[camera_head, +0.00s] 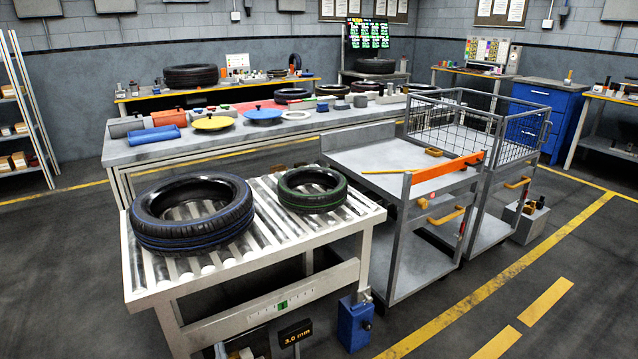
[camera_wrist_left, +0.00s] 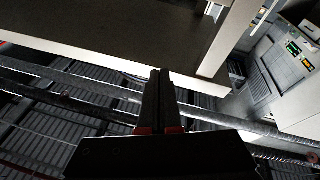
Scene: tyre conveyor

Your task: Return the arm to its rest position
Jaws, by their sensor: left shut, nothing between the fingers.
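My left gripper (camera_wrist_left: 160,75) shows in the left wrist view, its two dark fingers together and nothing between them. It is in the air, apart from anything I can make out. Behind it in that view are a dark flat surface with a pale edge (camera_wrist_left: 75,52) and a white post (camera_wrist_left: 232,40). I cannot make out either gripper in the head view. In the head view, a large tyre with a blue line (camera_head: 192,232) and a smaller tyre with a green line (camera_head: 312,198) lie flat on the roller conveyor (camera_head: 160,287).
A grey cart (camera_head: 395,156) with an orange bar (camera_head: 447,176) and a wire basket cart (camera_head: 510,172) stand right of the conveyor. A long workbench (camera_head: 190,150) with several parts is behind. A blue box (camera_head: 355,325) sits by the conveyor's front leg. Floor at the left is clear.

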